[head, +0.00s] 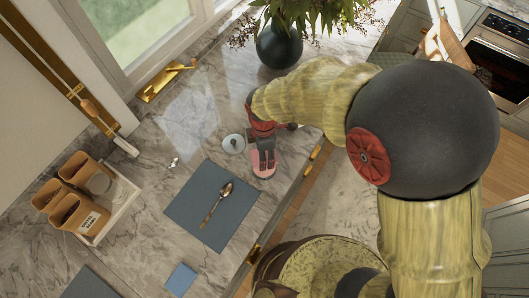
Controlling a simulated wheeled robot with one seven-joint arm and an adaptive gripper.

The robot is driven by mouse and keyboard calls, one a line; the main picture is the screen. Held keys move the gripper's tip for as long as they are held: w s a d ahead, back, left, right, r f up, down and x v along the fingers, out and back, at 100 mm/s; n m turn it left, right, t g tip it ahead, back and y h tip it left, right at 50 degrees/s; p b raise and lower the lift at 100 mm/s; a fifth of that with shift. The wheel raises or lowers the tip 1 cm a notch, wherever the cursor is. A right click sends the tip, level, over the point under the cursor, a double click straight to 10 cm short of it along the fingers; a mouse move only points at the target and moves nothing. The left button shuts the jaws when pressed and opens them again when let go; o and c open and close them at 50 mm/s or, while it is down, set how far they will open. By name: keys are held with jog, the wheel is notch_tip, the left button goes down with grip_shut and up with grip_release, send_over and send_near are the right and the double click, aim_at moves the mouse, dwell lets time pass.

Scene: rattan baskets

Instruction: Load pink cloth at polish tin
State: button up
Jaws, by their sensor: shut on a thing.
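My gripper (264,170) is above the marble counter, to the right of the blue mat's top corner. It is shut on the pink cloth (255,160), of which only a little shows around the dark fingers. Whether the cloth touches the counter cannot be told. A small round grey-white tin (233,144), which looks like the polish tin, sits on the counter just left of my gripper and apart from the fingers.
A blue mat (191,201) with a spoon (217,204) lies left of my gripper. A white tray with brown containers (77,214) stands at the left. A dark vase (279,47) stands behind. A small blue cloth (180,279) lies near the front. Bare counter surrounds these.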

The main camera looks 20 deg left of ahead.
jog(key=shift+w+f+b, duration=0.15)
jog(key=shift+f+b, duration=0.35)
jog(key=shift+f, duration=0.4)
jog(key=shift+f+b, duration=1.2)
jog(key=shift+f, duration=0.6)
jog(key=shift+f+b, duration=0.3)
jog(key=shift+f, duration=0.25)
jog(key=shift+r+p, duration=2.45)
jog(key=shift+r, duration=1.15)
jog(key=shift+f, duration=0.1)
